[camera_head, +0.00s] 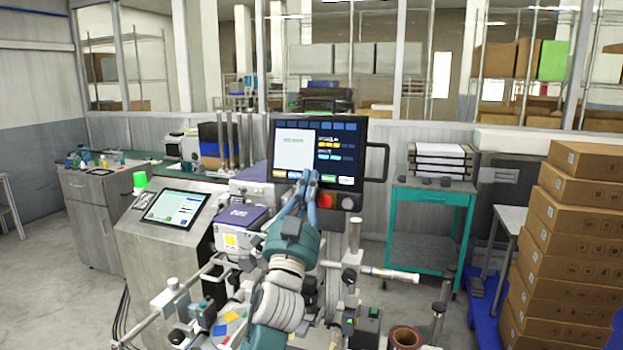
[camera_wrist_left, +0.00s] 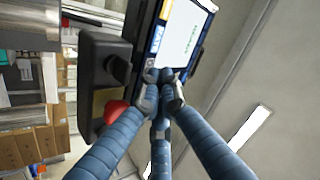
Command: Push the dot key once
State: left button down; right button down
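A dark-framed touch screen (camera_head: 295,148) stands upright behind the machine, with a white panel on its left and blue, yellow and white on-screen buttons. No key marked with a dot can be made out at this size. My left gripper (camera_head: 310,176) reaches up to the screen's lower middle, its blue fingers together and empty. The fingertips cover part of the bottom button row. In the left wrist view the screen (camera_wrist_left: 181,40) is tilted, and the closed fingertips (camera_wrist_left: 163,76) overlap its near end. I cannot tell whether they touch it. My right gripper is not in view.
A red emergency button (camera_head: 325,201) and a black knob (camera_head: 347,202) sit just under the screen. A handle (camera_head: 384,162) juts from its right side. A second, tilted screen (camera_head: 175,208) is at left. Stacked cartons (camera_head: 569,250) stand at right.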

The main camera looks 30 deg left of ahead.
pick_arm(q)
jog(key=shift+w, duration=0.15)
jog(key=shift+s, duration=0.2)
dwell(0.5)
jog(key=shift+s+d+r+p, duration=0.15)
jog(key=shift+s+p, duration=0.15)
jog(key=shift+s, duration=0.25)
jog(key=shift+s+d+r+p, duration=0.2)
jog(key=shift+s+p, duration=0.15)
jog(key=shift+s, duration=0.45)
jog(key=shift+s+d+r+p, duration=0.2)
jog(key=shift+s+p, duration=0.1)
jog(key=shift+s, duration=0.5)
jog(key=shift+s+d+r+p, duration=0.1)
jog(key=shift+s+d+p, duration=0.2)
jog(key=shift+s, duration=0.5)
jog(key=shift+a+f, duration=0.1)
